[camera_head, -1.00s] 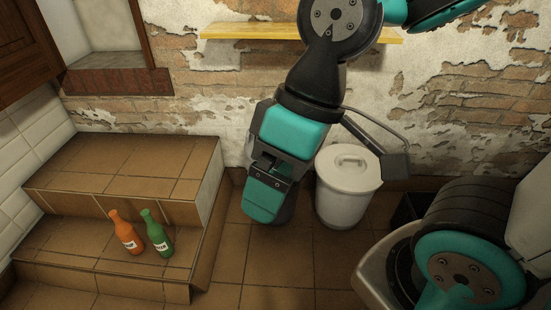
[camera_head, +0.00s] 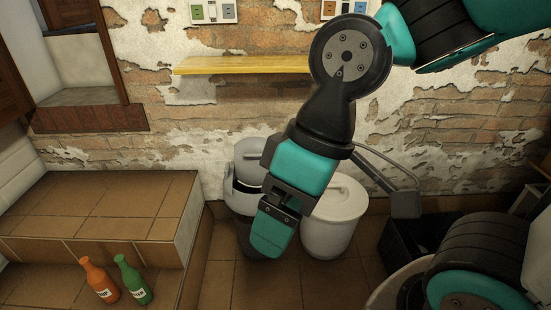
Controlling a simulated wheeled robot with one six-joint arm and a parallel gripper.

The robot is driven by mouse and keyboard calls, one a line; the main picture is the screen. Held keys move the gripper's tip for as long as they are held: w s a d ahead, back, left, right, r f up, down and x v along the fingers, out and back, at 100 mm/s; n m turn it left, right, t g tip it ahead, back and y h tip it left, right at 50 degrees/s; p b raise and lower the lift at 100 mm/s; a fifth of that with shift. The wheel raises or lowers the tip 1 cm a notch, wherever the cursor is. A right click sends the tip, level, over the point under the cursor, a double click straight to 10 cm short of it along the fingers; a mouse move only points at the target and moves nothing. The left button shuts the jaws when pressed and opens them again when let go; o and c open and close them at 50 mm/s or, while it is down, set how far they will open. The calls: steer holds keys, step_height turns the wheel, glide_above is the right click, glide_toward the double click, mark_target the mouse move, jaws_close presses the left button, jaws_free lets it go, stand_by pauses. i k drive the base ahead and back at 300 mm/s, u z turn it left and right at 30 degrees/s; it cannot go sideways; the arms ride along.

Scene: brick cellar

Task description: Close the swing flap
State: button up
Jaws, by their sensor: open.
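A white bin (camera_head: 239,199) with a dark opening stands by the wall, partly hidden behind my gripper. Its grey flap (camera_head: 256,151) looks tilted up above the opening; its exact angle is hard to tell. My gripper (camera_head: 271,231) is open and empty. It points down and overlaps the right part of this bin in the picture. I cannot tell whether it touches the bin. A second white bin (camera_head: 335,222) with a handled lid stands just right of my gripper, its lid seated on top.
An orange bottle (camera_head: 99,281) and a green bottle (camera_head: 132,280) stand on the tiled step (camera_head: 45,285) at left. A yellow shelf (camera_head: 240,65) is on the brick wall above the bins. A dark crate (camera_head: 400,245) is at right. Floor tiles in front look clear.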

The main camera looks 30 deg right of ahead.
mark_target(248, 152)
steer(key=z, duration=0.3)
steer(key=k, duration=1.2)
steer(key=u, duration=0.95)
steer(key=i, duration=0.55)
steer(key=u, duration=0.55)
steer(key=i, duration=0.7)
steer(key=z, duration=0.8)
steer(key=i, duration=0.6)
steer(key=z, duration=0.75)
